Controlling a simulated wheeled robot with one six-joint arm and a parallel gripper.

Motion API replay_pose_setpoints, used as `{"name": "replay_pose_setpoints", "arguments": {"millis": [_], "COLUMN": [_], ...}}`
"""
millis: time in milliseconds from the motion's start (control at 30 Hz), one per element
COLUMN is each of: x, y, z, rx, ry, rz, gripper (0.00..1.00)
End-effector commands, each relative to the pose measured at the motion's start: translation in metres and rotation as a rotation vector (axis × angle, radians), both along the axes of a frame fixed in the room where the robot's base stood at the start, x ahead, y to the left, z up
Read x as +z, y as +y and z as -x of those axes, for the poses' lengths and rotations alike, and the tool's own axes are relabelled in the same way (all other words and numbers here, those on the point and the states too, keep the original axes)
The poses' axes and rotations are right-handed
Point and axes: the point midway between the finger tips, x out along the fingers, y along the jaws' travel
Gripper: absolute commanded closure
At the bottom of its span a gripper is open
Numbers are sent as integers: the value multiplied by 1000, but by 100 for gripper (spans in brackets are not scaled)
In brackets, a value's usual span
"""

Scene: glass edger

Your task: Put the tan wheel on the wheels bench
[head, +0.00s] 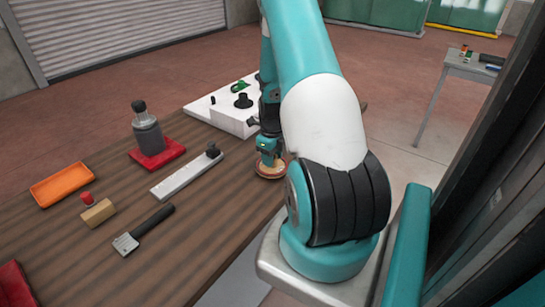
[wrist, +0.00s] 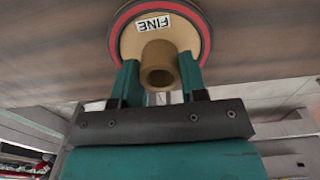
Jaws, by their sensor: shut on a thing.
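The tan wheel (wrist: 184,36) shows in the wrist view. It is a round tan disc with a red ring near its edge, a white "FINE" label and a hollow tan hub in the middle. My gripper (wrist: 160,82) is shut on the wheel's hub, one teal finger on each side. In the head view the wheel (head: 270,174) is at the right edge of a brown wooden bench (head: 215,235), below my gripper (head: 268,158). I cannot tell whether the wheel touches the bench top. My arm hides part of the bench's right side.
On the bench are a white machine block (head: 229,118), a grey bottle on a red mat (head: 172,159), a white bar with a black knob (head: 187,176), an orange tray (head: 62,186), a red-topped tan block (head: 98,213) and a black-handled scraper (head: 143,231). A grey table (head: 472,69) stands at far right.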

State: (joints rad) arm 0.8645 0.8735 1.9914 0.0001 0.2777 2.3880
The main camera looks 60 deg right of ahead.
Motion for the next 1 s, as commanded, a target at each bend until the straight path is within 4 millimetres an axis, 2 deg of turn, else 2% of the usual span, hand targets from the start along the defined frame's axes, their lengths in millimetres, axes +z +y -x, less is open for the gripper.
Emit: {"name": "replay_pose_setpoints", "arguments": {"millis": [100, 300, 333, 400, 433, 767, 867, 1000], "x": [-10, -12, -13, -13, -13, -9, 1, 26], "y": [0, 0, 0, 0, 0, 0, -1, -1], "z": [0, 0, 0, 0, 0, 0, -1, -1], "rx": [0, 0, 0, 0, 0, 0, 0, 0], "ry": [0, -1, -1, -1, -1, -2, -4, -5], "rz": [0, 1, 1, 1, 1, 1, 3, 7], "gripper": [98, 98, 56, 40, 35, 35, 35, 35]}}
